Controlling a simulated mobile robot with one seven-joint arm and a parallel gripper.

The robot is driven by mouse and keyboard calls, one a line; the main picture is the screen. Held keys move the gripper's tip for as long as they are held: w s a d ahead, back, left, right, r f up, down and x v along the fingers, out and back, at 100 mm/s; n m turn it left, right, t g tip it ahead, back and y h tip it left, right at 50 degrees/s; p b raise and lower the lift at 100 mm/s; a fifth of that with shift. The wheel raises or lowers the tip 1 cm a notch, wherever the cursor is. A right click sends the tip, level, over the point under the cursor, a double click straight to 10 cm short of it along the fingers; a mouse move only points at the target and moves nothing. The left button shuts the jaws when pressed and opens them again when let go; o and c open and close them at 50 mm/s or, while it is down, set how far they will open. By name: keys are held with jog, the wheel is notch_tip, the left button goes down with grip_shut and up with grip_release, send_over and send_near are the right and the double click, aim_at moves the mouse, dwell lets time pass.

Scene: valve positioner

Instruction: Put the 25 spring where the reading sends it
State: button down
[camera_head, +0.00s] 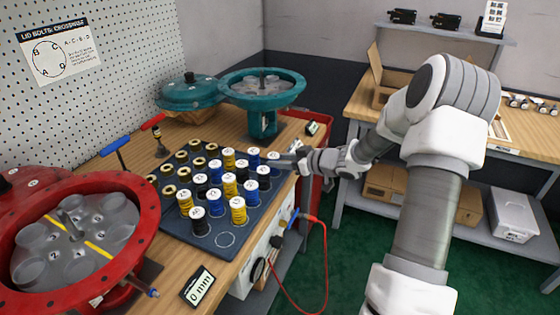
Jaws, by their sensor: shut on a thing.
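My gripper (281,159) is at the right edge of the dark spring mat (190,246), shut on a blue spring (272,157) with a white top. The gripper partly hides this spring, and its number is too small to read. Several yellow, blue and black springs with white tops stand in rows on the mat. A bare ring outline shows at the mat's front corner. A display (199,287) at the bench front reads "0 mm". A red round housing (148,200) at front left holds a grey plate (75,240) with numbered round pockets and a yellow bar.
A teal open housing (262,90) and a teal lid (190,92) stand at the back. Another small display (312,128) sits at the bench's right edge. Blue-handled (116,146) and red-handled (155,125) tools stand behind the mat. A red hose (324,260) hangs off the front.

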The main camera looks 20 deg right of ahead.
jog(key=shift+c, duration=2.2)
grip_release()
jog(key=shift+f, duration=0.1)
jog(key=shift+r, duration=0.25)
jog(key=p+v, duration=0.3)
jog(key=v, duration=0.9)
jog(key=shift+f, duration=0.1)
